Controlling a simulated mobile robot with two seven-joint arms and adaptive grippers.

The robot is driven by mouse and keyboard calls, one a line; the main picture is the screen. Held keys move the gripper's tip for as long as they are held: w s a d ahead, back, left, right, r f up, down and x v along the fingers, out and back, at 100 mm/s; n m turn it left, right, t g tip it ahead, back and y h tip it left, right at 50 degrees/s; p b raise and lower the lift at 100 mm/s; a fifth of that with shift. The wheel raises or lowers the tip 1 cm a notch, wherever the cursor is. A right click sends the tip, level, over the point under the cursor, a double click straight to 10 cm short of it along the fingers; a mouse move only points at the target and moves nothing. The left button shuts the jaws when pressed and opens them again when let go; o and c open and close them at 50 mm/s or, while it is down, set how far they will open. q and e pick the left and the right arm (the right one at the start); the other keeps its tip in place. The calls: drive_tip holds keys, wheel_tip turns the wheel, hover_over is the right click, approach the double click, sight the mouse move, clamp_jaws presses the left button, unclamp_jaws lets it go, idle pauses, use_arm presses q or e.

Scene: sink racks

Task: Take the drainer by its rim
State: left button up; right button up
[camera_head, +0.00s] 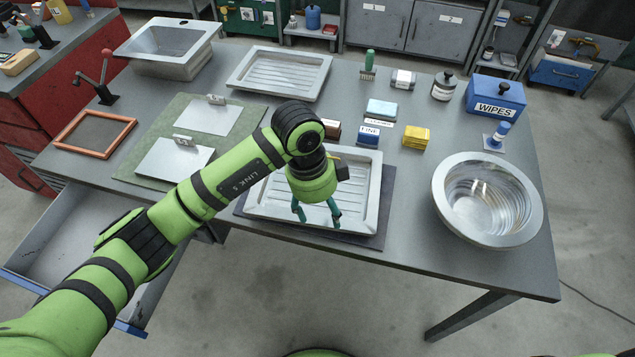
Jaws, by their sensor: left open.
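A pale metal drainer (374,192) with a raised rim lies on a dark mat (387,218) near the table's front edge. My left gripper (318,219) is over the front part of this drainer, pointing down, with its teal fingers spread. Its fingertips are close to the front rim; I cannot tell whether they touch it. My arm hides the drainer's left and back parts. A second, ribbed drainer (280,73) lies flat at the back of the table. My right gripper is not in view.
A square sink (168,48) stands at the back left and a round basin (487,200) at the right. Flat plates lie on a green mat (180,112). Small blocks, bottles and a blue wipes box (495,98) stand behind the near drainer. An open drawer (75,255) sticks out at left.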

sight(308, 221)
use_arm(q)
drive_tip(key=a+y, duration=0.1)
drive_tip(key=w+a+n+y, duration=0.1)
drive_tip(key=a, duration=0.1)
drive_tip(key=shift+w+a+t, duration=0.1)
drive_tip(key=shift+w+t, duration=0.1)
drive_tip(key=shift+t, duration=0.1)
drive_tip(key=shift+f+p, duration=0.55)
drive_tip(key=shift+f, duration=0.15)
drive_tip(key=f+p, duration=0.1)
drive_tip(key=f, duration=0.3)
drive_tip(key=shift+d+f+p, duration=0.2)
drive_tip(key=shift+f+p, duration=0.1)
drive_tip(key=shift+p, duration=0.1)
drive_tip(key=shift+f, duration=0.35)
clamp_jaws()
drive_tip(key=shift+w+d+r, duration=0.1)
